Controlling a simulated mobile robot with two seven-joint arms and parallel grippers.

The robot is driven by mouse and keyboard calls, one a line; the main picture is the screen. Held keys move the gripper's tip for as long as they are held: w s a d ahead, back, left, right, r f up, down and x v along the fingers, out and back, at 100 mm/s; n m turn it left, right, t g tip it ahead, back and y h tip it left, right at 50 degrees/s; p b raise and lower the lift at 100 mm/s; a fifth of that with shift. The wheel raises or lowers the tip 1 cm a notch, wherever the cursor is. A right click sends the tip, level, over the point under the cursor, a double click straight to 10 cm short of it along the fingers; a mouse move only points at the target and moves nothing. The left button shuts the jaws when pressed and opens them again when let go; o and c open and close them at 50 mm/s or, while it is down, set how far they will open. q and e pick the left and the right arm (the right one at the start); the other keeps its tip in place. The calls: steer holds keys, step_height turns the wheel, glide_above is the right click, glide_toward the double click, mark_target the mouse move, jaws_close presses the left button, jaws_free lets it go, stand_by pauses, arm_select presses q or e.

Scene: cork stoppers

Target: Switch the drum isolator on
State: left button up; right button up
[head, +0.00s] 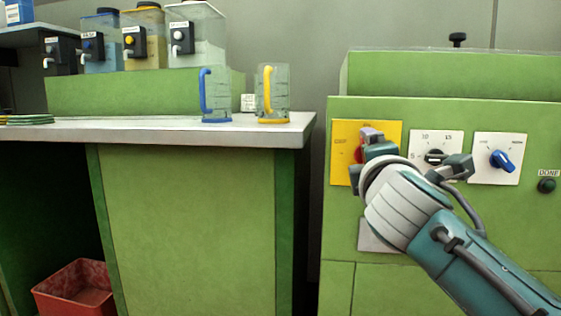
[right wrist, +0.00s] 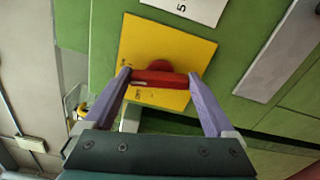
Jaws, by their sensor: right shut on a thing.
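The drum isolator is a red rotary handle (head: 358,153) on a square yellow plate (head: 341,137) at the left of the green machine's front. My right gripper (head: 370,138) is at the plate and covers much of the handle in the head view. In the right wrist view, the red handle (right wrist: 160,78) lies between the two purple fingertips, which close on its ends, with the yellow plate (right wrist: 165,40) behind it. The lettering on the plate is too small to read. My left gripper is not in view.
To the right on the panel are a black knob (head: 435,157), a blue knob (head: 502,160) and a dark green button (head: 547,186). A counter (head: 150,130) at left holds two jugs and several dispensers. A red bin (head: 75,290) stands below it.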

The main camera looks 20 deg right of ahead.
steer(key=shift+m+b, duration=0.3)
steer(key=shift+m, duration=0.8)
steer(key=o, duration=1.1)
steer(key=shift+c, duration=0.2)
steer(key=p+v, duration=0.2)
steer(key=v, duration=0.8)
